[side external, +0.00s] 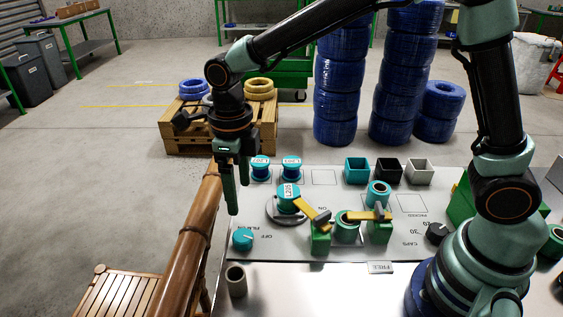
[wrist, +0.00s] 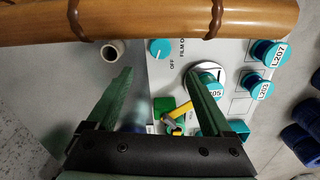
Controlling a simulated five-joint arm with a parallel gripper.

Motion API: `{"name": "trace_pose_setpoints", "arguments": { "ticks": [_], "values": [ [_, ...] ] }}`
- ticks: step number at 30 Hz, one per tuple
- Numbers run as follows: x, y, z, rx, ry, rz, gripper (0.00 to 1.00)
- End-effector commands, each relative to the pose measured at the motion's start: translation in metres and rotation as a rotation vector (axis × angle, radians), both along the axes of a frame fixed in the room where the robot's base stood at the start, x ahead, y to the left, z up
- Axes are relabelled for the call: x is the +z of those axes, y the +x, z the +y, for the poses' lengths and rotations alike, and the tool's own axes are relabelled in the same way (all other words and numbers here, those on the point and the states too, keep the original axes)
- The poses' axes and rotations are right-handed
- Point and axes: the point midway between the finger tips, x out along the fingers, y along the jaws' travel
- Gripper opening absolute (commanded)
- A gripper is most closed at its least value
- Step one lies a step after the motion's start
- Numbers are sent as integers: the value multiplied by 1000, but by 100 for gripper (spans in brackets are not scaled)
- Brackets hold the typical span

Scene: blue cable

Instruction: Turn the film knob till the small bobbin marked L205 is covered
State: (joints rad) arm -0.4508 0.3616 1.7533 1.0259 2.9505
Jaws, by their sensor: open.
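The teal film knob (side external: 243,238) sits at the panel's front left corner, near the words FILM and OFF. It also shows in the wrist view (wrist: 160,48), beyond my fingertips; its exact setting is too small to tell. The small teal bobbin marked L205 (side external: 289,198) stands on a round grey plate, its label showing. In the wrist view my right finger partly hides the bobbin (wrist: 214,84). My gripper (side external: 238,198) is open and empty, fingers pointing down, above and behind the knob and left of the bobbin. No film shows over the bobbin.
A bamboo rail (side external: 188,236) runs close along the panel's left side. Bobbins L207 (wrist: 267,53) and L203 (wrist: 257,86) stand behind. Green posts with yellow levers (side external: 321,235) are right of the plate.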

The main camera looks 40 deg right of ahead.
Motion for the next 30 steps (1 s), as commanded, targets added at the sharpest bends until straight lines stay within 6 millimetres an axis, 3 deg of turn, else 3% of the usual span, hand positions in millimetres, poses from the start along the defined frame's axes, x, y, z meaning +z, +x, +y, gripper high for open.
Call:
{"name": "trace_pose_setpoints", "arguments": {
  "ticks": [5,17,30],
  "values": [
    [-1,-2,-2,180,8,-20,85],
    [-5,-11,-9,1026,-10,-135,85],
    [-8,-23,-18,1919,-144,-245,85]
  ]
}}
